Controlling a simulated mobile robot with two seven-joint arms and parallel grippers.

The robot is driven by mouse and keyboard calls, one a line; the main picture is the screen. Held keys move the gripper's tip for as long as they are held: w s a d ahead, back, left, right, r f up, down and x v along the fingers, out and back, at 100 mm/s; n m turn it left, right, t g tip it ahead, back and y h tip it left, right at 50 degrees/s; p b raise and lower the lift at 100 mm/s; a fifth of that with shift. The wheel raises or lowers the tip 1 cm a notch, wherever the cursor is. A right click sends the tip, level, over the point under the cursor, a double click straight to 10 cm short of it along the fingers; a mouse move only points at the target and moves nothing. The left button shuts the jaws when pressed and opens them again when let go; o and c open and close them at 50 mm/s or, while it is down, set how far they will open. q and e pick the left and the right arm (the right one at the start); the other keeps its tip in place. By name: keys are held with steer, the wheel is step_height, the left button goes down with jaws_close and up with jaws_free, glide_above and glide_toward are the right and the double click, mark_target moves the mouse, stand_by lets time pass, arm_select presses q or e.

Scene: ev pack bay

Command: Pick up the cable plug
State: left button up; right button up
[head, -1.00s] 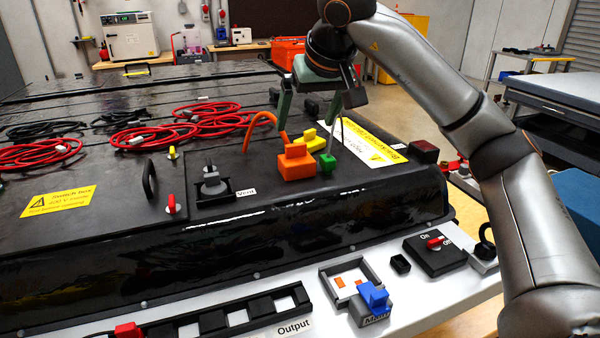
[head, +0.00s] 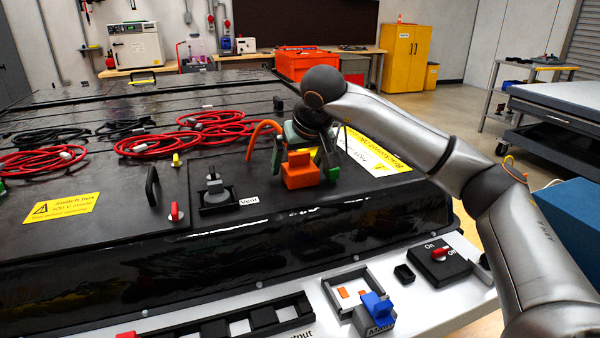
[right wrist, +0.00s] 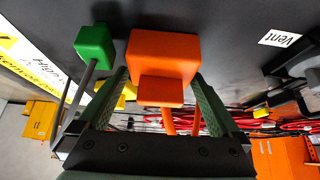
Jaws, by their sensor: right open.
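The orange cable plug (head: 298,171) stands on the black pack lid, with an orange cable arching from it to the left. My right gripper (head: 299,163) is low over the plug, open, with one green finger on each side of it. In the right wrist view the plug (right wrist: 163,58) lies between the two fingers (right wrist: 160,82). A small gap seems to show beside the plug, and I cannot tell whether either finger touches it. My left gripper is not in view.
A green block (right wrist: 95,45) on a grey rod stands close beside the right gripper. A yellow warning label (head: 385,157) lies right of the plug. The black vent fitting (head: 215,195) is to the left, and red cable coils (head: 160,140) lie behind it.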

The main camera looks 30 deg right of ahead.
steer(key=shift+c, duration=0.2)
steer(key=c, duration=1.3)
